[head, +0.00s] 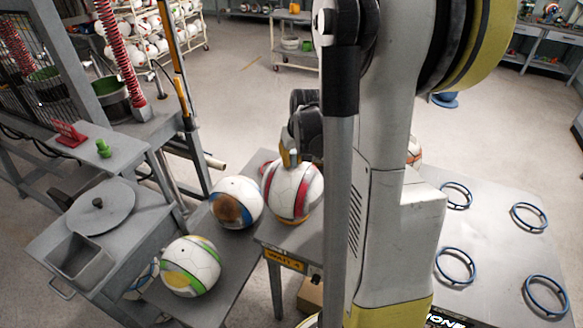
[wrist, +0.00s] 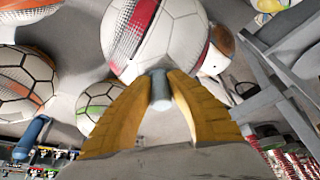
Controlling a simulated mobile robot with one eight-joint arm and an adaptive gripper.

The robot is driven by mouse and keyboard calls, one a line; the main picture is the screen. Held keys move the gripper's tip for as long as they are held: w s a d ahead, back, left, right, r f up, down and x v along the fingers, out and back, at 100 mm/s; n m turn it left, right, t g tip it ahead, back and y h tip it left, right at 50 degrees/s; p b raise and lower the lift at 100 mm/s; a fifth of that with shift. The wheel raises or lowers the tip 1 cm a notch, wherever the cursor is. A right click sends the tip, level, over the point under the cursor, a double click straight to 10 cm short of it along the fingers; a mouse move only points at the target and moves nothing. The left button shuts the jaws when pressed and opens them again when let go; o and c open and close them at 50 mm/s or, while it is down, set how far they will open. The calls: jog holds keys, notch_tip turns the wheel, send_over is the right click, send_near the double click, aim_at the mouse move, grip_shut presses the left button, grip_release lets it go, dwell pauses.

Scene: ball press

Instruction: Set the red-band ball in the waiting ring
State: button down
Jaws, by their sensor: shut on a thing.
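The red-band ball (head: 293,203), white with red panels, is at the near end of the grey bench marked "WAIT A" (head: 285,260). It also shows in the wrist view (wrist: 180,40). My gripper (head: 290,158) is above it, its yellow fingers shut on the ball's short grey peg (wrist: 160,92). I cannot tell whether the ball touches the bench. No ring shows under it; the ball hides that spot. Several blue rings (head: 457,183) lie empty on the grey table (head: 490,240) at right; none is readably marked as the waiting ring.
A blue-and-orange ball (head: 236,214) sits close left of the red-band ball. A green-and-yellow ball (head: 191,266) is nearer on the lower bench. The press frame with a red spring (head: 118,48) stands at left. My arm hides part of the right table.

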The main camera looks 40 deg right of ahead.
jog(key=shift+x, duration=1)
jog(key=shift+s+a, duration=0.15)
jog(key=shift+s, duration=0.05)
jog(key=shift+f+b, duration=0.3)
jog(key=shift+b, duration=0.05)
jog(key=c, duration=1.4)
grip_release()
